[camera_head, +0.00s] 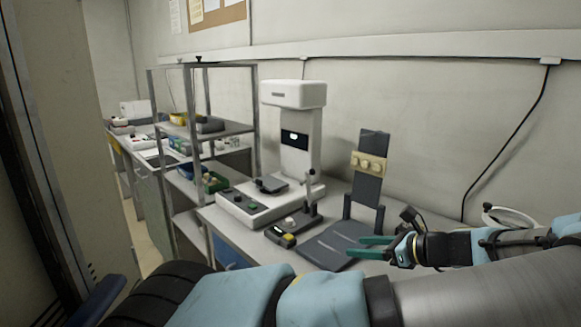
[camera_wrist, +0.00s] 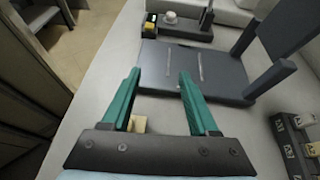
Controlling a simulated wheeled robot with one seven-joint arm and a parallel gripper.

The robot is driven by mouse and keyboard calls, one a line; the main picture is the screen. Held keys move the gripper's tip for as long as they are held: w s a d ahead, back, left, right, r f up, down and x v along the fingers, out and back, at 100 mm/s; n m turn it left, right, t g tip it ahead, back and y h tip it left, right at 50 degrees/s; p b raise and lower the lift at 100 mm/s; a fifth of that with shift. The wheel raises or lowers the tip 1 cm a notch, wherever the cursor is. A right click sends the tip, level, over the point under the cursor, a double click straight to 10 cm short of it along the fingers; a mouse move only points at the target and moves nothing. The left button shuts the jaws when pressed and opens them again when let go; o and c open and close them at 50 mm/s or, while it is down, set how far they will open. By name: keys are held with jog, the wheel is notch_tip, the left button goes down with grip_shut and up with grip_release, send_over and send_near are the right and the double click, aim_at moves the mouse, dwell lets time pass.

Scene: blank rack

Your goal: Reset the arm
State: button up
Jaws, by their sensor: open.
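My gripper (camera_head: 376,247) is at the right of the head view, beside the front edge of a dark grey fixture with a flat base plate (camera_head: 333,244) and an upright panel (camera_head: 372,150). In the wrist view my gripper (camera_wrist: 158,82) has its two green fingers spread apart with nothing between the tips. The dark base plate (camera_wrist: 196,72) lies just beyond the fingertips. A small beige block (camera_wrist: 138,124) shows on the table between the finger bases.
A white machine (camera_head: 297,140) with a control base stands left of the fixture. A small dark box with a yellow part (camera_head: 281,237) lies before it. A metal shelf rack (camera_head: 205,128) stands further left. A dark holder with labelled slots (camera_wrist: 291,140) is at right in the wrist view.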

jog(key=a+f+n+g, duration=0.1)
jog(key=a, duration=0.2)
jog(key=a+f+n+g, duration=0.1)
jog(key=a+n+g, duration=0.1)
jog(key=a+f+n+g, duration=0.1)
jog(key=a+n+g, duration=0.1)
jog(key=a, duration=0.1)
jog(key=shift+s+a+f, duration=0.2)
jog(key=shift+a+f, duration=0.1)
jog(key=shift+a, duration=0.05)
jog(key=a+n+g+h, duration=0.1)
jog(key=a+n, duration=0.1)
jog(key=s+a+n+g+h, duration=0.1)
jog(key=a+n, duration=0.1)
jog(key=s+a+n+g+h, duration=0.1)
jog(key=n, duration=0.1)
jog(key=shift+s+a+f+g, duration=0.2)
jog(key=shift+a+f+g, duration=0.1)
jog(key=shift+a, duration=0.1)
jog(key=s+a+r+n+t+h, duration=0.1)
jog(key=s+a+r+n+h, duration=0.2)
jog(key=n, duration=1.1)
jog(key=a+r+h, duration=0.3)
jog(key=a+r, duration=0.3)
jog(key=r, duration=0.2)
jog(key=shift+s+a+h, duration=0.15)
jog(key=shift+s+h, duration=0.15)
